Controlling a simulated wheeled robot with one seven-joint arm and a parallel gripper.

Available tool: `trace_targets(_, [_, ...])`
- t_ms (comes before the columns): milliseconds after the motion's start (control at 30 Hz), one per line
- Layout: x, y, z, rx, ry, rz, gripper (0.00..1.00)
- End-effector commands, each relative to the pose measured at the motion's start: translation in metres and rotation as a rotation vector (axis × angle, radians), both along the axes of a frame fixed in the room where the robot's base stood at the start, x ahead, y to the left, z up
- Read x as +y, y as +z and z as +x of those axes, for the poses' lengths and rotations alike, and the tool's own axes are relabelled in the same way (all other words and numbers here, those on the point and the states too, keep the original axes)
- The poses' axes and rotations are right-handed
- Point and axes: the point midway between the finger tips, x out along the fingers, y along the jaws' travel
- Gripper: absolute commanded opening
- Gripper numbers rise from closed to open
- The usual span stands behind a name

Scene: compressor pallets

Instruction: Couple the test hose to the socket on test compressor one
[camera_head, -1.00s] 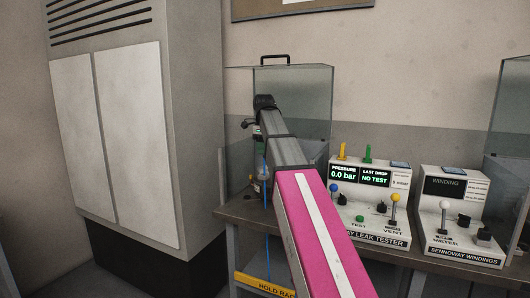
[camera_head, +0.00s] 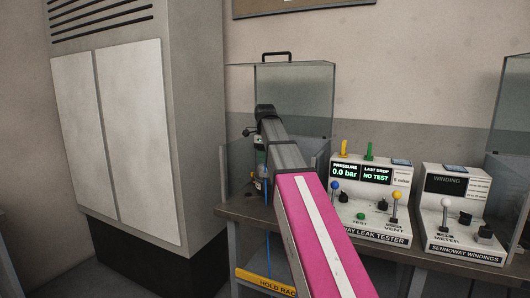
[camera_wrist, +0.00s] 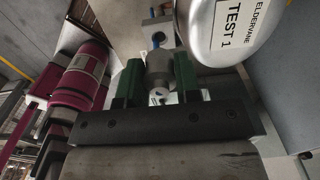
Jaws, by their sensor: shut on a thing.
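My gripper (camera_wrist: 158,85) has green fingers that are shut on a grey metal cylindrical coupling, which I take to be the end of the test hose (camera_wrist: 160,65). A small blue-ringed part shows just beyond it; I cannot tell whether that is hose or socket. Test compressor one (camera_wrist: 213,30), a rounded silver body with a white "ELDERVANE TEST 1" label, is close at the upper right of the fingers. In the head view a thin blue hose (camera_head: 268,250) hangs at the bench's front edge. My arm hides most of the gripper there, and I cannot make out the socket.
A clear guard box (camera_head: 300,95) with a black handle stands around the work spot. The leak tester (camera_head: 372,205) reads 0.0 bar and NO TEST. The winding tester (camera_head: 462,215) is to its right. A tall grey cabinet (camera_head: 130,140) stands at left; a yellow hold rack (camera_head: 265,282) is below.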

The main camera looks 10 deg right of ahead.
Motion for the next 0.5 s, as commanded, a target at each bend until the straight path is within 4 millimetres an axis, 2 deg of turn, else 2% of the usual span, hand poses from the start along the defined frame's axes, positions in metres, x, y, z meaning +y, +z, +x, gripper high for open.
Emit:
trace_targets(200, [0.0,-0.0114,-0.0003,-0.001,0.0,0.0,0.0])
trace_targets(500, [0.0,-0.0126,0.0,-0.001,0.0,0.0,0.0])
